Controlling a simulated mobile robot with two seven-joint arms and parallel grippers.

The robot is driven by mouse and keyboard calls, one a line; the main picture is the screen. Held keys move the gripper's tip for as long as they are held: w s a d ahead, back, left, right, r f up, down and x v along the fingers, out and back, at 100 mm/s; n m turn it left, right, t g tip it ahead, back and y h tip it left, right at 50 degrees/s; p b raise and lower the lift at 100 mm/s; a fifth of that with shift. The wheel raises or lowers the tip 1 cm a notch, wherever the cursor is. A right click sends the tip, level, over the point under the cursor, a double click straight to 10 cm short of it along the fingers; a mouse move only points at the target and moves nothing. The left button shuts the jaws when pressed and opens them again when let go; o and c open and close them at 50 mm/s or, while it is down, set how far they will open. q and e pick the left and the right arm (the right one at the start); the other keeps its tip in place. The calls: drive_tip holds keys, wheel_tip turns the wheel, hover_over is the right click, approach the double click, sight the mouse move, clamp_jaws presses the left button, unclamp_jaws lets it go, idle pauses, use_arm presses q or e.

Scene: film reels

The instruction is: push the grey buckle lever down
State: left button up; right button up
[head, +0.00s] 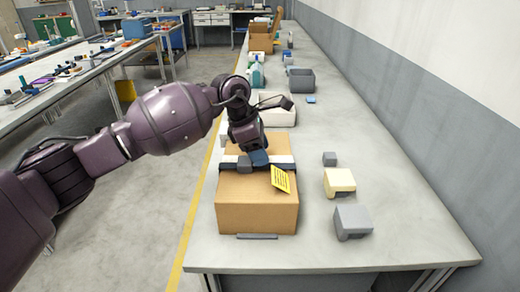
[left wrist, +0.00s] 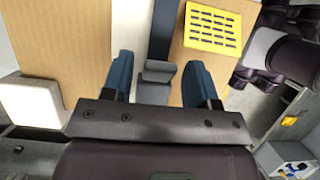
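A cardboard box (head: 257,207) stands on the long grey table, with a dark strap (left wrist: 165,28) across its top. The grey buckle lever (left wrist: 157,72) sits on the strap, and in the left wrist view it lies between my fingers. In the head view the buckle (head: 243,164) is partly hidden by my gripper. My left gripper (head: 258,158) is low over the box top at the strap. In the left wrist view its two blue fingers (left wrist: 160,85) are apart, one on each side of the lever. I cannot tell whether they touch it. My right gripper is not in view.
A yellow label (head: 281,179) is on the box beside the strap. Cream (head: 339,182) and grey (head: 352,220) blocks stand to its right. A white bin (head: 278,111) and a grey bin (head: 301,80) stand behind. The table's right side is mostly clear.

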use_arm(q)
drive_tip(key=c, duration=0.8)
drive_tip(key=shift+o, duration=0.2)
drive_tip(key=shift+d+f+y, duration=0.1)
drive_tip(key=shift+d+y, duration=0.2)
drive_tip(key=shift+y, duration=0.4)
drive_tip(key=o, duration=0.9)
drive_tip(key=shift+o, duration=0.2)
drive_tip(key=v, duration=1.1)
drive_tip(key=shift+p, duration=0.3)
drive_tip(key=shift+f, duration=0.1)
